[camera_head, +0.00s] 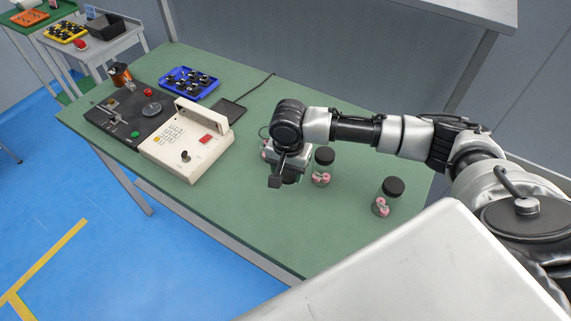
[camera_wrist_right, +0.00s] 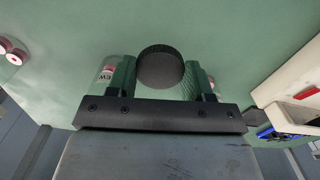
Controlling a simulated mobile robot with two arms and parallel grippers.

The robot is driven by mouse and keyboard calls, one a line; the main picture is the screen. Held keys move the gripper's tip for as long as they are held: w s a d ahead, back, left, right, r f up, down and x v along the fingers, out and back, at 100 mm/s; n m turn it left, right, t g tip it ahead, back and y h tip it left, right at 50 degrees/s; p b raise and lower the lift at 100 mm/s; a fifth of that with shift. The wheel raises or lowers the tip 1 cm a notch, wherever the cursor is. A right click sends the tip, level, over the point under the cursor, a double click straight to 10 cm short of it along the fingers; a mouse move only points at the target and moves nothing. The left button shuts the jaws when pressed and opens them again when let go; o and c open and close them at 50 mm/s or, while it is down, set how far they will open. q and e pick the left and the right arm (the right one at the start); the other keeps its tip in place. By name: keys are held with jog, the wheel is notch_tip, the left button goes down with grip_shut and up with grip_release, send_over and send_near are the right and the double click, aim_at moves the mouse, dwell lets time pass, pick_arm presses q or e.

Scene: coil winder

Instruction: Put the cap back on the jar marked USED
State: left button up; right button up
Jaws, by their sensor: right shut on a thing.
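My right gripper (camera_head: 283,179) hangs over the middle of the green table, pointing down. In the wrist view the right gripper (camera_wrist_right: 161,80) is shut on a round black cap (camera_wrist_right: 160,66). Whether a jar is under this cap is hidden. A clear jar (camera_wrist_right: 106,70) with a label ending in "EW" shows beside the left finger there. In the head view, one black-capped jar (camera_head: 321,175) with pink and white contents stands just right of the gripper. Another capped jar (camera_head: 381,207) stands further right. Part of a jar (camera_head: 264,153) shows behind the gripper. I cannot read USED anywhere. My left gripper is out of view.
A beige keypad box (camera_head: 187,145) and a black winder base (camera_head: 128,113) stand on the table's left. A blue tray (camera_head: 190,83) of dark parts and a black flat pad (camera_head: 228,112) lie behind. The front middle of the table (camera_head: 255,222) is clear.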

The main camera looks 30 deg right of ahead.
jog(key=s+a+r, duration=0.2)
jog(key=s+r, duration=0.2)
jog(key=s, duration=0.2)
jog(key=shift+s, duration=0.1)
notch_tip(320, 180, up, 5)
jog(key=s+a+n, duration=0.2)
jog(key=n, duration=0.7)
jog(key=shift+r, duration=0.15)
jog(key=shift+s+r+n, duration=0.15)
jog(key=shift+r+n, duration=0.05)
jog(key=shift+n, duration=0.3)
jog(key=shift+a, duration=0.1)
